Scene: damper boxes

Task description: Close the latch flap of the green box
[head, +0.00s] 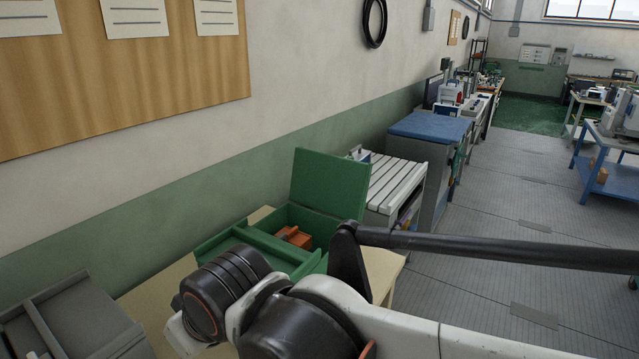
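The green box (277,250) stands on a pale wooden table against the wall. One green flap (327,186) stands raised, nearly upright, at its right rear. The box is open, with a divider between its left and right parts. An orange-brown block (294,237) lies inside the right part. I cannot tell from here which part is the latch. My arm passes in front of the box and hides its near side. My gripper is not visible; only arm links show.
A grey open box (70,318) stands at the lower left. The pale tabletop (384,270) shows to the right of the green box. A slatted white bench (396,184) and a blue-topped cabinet (430,128) stand beyond.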

